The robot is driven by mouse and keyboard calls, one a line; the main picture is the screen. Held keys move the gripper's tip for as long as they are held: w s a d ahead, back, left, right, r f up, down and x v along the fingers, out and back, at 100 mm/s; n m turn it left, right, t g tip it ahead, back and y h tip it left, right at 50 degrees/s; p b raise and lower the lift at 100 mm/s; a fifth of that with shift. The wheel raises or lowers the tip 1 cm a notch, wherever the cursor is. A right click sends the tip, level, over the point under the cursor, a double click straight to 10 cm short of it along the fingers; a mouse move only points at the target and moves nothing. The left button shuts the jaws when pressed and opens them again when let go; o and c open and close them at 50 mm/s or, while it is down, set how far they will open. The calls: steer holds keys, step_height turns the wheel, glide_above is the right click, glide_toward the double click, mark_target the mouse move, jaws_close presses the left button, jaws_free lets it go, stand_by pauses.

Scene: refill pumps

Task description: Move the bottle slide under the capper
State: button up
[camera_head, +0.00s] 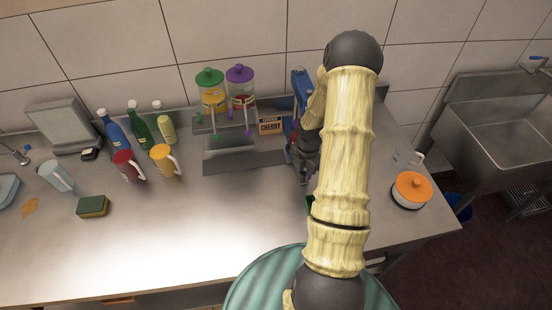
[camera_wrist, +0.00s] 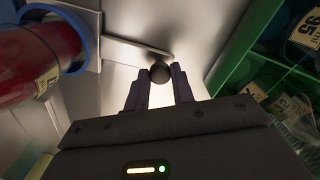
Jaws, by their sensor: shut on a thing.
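In the wrist view my gripper (camera_wrist: 160,88) is shut on a dark round knob (camera_wrist: 160,71). The knob sits at the end of a flat pale bar (camera_wrist: 125,47), apparently the handle of the bottle slide. The bar runs left toward a blue ring (camera_wrist: 84,38) beside a red bottle-like body (camera_wrist: 35,62) with a label. In the head view a blue upright device (camera_head: 300,84), apparently the capper, stands against the back wall. My gripper (camera_head: 304,178) is below it, partly covered by my arm. The slide and bottle are hidden there.
Green compartments (camera_wrist: 245,62) with numbered labels are close on the right in the wrist view. Left of the capper stand a CHERRY sign (camera_head: 270,126), a green-lidded jar (camera_head: 210,80) and a purple-lidded jar (camera_head: 240,76). An orange-lidded pot (camera_head: 411,190) stands right of my arm.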

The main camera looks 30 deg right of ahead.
steer(key=shift+s+d+p, duration=0.2)
steer(key=shift+d+p, duration=0.1)
steer(key=shift+d, duration=0.4)
steer(key=shift+s+d+p, duration=0.15)
steer(key=shift+d+p, duration=0.1)
steer(key=shift+d, duration=0.4)
steer(key=o, duration=0.9)
steer(key=shift+a, duration=0.1)
steer(key=shift+r, duration=0.1)
step_height(320, 180, up, 17)
steer(key=shift+r+b, duration=0.1)
steer(key=shift+b, duration=0.9)
